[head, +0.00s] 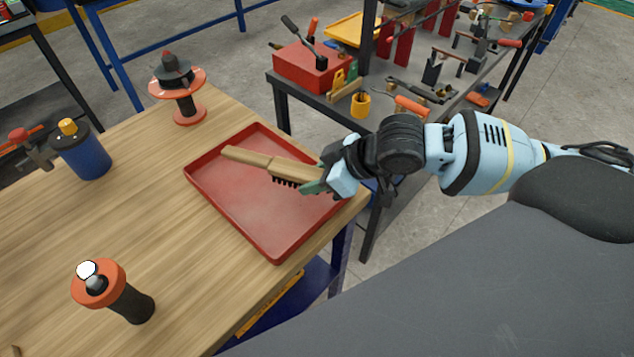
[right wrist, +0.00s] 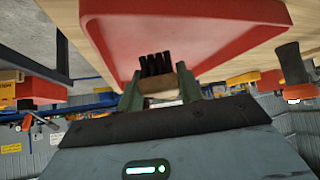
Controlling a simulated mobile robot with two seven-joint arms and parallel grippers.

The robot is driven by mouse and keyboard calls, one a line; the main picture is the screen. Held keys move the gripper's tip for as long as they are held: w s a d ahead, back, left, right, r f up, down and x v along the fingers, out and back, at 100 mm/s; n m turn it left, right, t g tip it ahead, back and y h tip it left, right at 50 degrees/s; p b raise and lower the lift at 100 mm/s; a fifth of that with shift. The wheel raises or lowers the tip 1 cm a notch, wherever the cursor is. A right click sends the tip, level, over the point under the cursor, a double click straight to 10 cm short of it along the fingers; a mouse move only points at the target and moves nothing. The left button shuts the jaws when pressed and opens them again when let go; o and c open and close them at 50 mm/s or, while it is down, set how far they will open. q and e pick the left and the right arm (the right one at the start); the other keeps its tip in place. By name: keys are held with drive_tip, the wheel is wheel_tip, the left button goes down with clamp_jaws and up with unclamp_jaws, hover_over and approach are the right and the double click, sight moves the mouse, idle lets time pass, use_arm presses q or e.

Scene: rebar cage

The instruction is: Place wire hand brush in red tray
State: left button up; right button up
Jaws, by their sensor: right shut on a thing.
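The wire hand brush (head: 264,163) has a wooden handle and dark bristles that point down. My right gripper (head: 318,182) is shut on its bristle end, and the handle reaches to the left. In the head view the brush is over the red tray (head: 240,205), which lies on the wooden table. In the right wrist view the dark bristles (right wrist: 155,64) and the wood end (right wrist: 160,86) sit between the fingers of the right gripper (right wrist: 160,95), with the red tray (right wrist: 190,30) beyond. I cannot tell whether the brush touches the tray. My left gripper is not in view.
On the wooden table (head: 60,225) stand a blue canister (head: 82,155), a red spool (head: 178,85) and an orange-topped black cylinder (head: 115,290). A bench with tools and a red toolbox (head: 312,67) is behind. The table's middle is clear left of the tray.

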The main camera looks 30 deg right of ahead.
drive_tip(key=shift+w+d, duration=0.25)
drive_tip(key=shift+w, duration=0.1)
drive_tip(key=shift+w+d+f, duration=0.1)
drive_tip(key=shift+w+f, duration=0.05)
drive_tip(key=shift+f, duration=1.6)
drive_tip(key=shift+f, duration=0.15)
drive_tip(key=o, duration=0.8)
drive_tip(key=shift+d+r, duration=0.2)
drive_tip(key=shift+r, duration=0.1)
drive_tip(key=v, duration=1.1)
drive_tip(key=shift+s+r+p, duration=0.2)
drive_tip(key=shift+s+p, duration=0.15)
drive_tip(key=shift+p, duration=0.05)
